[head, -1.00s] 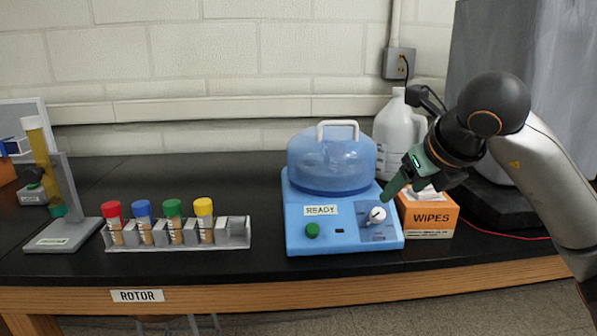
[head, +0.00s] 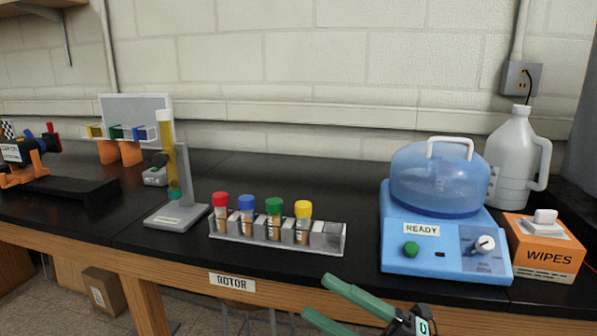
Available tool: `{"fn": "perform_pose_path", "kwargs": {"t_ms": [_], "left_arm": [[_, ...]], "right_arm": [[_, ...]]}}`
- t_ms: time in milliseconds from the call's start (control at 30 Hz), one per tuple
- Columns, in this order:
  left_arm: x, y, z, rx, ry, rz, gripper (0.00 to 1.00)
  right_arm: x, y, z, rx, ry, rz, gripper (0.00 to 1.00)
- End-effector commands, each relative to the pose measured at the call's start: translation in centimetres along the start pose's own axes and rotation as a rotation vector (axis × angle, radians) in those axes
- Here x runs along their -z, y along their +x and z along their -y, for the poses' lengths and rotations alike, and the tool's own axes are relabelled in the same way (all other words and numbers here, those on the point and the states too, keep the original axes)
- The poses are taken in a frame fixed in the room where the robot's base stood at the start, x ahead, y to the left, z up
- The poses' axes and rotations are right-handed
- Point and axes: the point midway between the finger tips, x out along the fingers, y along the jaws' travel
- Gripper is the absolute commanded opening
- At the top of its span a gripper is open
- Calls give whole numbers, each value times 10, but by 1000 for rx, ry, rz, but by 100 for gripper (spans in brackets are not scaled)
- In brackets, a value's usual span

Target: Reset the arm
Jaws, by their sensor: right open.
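My right gripper (head: 316,297) shows at the bottom of the head view, in front of the bench's front edge. Its two green fingers point left and are spread apart, with nothing between them. Most of my right arm is out of the picture below. My left gripper is not in view. The blue centrifuge (head: 399,262) with its clear blue lid (head: 436,180) stands on the bench at the right, behind and to the right of the gripper. Its label reads READY.
A grey rack (head: 333,239) with red, blue, green and yellow capped tubes stands mid-bench. Left of it is a stand (head: 180,216) with a tall yellow cylinder (head: 167,143). A wipes box (head: 545,258) and white jug (head: 512,158) stand right. A cardboard box (head: 105,291) sits below, left.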

Motion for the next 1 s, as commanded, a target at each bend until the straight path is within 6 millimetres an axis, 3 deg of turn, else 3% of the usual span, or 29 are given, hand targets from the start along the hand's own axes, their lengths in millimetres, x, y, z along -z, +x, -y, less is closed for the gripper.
{"fn": "perform_pose_path", "kwargs": {"t_ms": [167,233,333,467,600,733,800,1000], "left_arm": [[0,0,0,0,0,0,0],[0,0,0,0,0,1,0],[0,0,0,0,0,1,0],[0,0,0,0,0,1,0],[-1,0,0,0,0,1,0],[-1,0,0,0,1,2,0],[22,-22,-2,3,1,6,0],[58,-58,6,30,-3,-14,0]], "right_arm": [[-50,-53,49,-183,405,428,66],[-64,-85,82,-216,563,613,66],[-68,-135,141,-224,783,872,66],[-46,-193,213,-187,1030,1151,66],[2,-243,276,-117,1263,1387,66],[59,-278,322,-34,1465,1567,66],[54,-266,287,-50,1439,1556,66],[59,-259,243,-71,1424,1574,66]]}}
